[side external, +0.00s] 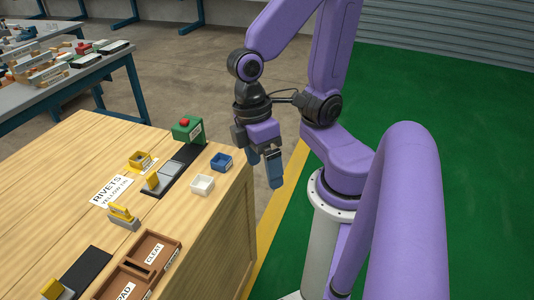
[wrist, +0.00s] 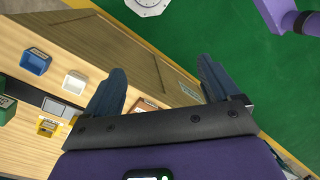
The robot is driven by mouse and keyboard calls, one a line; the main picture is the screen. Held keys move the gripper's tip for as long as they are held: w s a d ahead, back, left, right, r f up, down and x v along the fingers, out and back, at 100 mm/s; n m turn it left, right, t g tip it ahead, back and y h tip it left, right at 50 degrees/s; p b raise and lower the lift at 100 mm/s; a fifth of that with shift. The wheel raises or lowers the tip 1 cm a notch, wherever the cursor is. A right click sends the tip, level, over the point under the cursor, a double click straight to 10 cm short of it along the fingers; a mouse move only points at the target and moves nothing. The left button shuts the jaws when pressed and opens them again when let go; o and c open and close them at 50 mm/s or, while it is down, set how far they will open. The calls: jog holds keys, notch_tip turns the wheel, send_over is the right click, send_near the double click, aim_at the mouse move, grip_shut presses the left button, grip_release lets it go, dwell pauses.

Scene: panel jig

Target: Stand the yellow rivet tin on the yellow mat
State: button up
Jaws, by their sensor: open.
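The yellow rivet tin (side external: 139,159) is a small open-topped yellow container on the wooden bench, left of the black fixture strip. It also shows at the lower left of the wrist view (wrist: 46,127). A yellow patch with a white label lies against its right side in the side view; I cannot tell whether this is the yellow mat or whether the tin stands on it. My gripper (side external: 264,178) points down beyond the bench's right edge, well apart from the tin. In the wrist view its fingers (wrist: 160,75) are spread with nothing between them.
A white card reading RIVETS (side external: 112,190) lies near the tin. A green box with a red button (side external: 187,130), a blue bin (side external: 221,162) and a white bin (side external: 202,186) stand toward the bench edge.

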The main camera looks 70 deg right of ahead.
jog(key=d+n+t, duration=0.1)
jog(key=r+n+t, duration=0.1)
jog(key=shift+s+d+n, duration=0.1)
jog(key=shift+d+n, duration=0.25)
jog(key=shift+n, duration=0.05)
dwell(1.1)
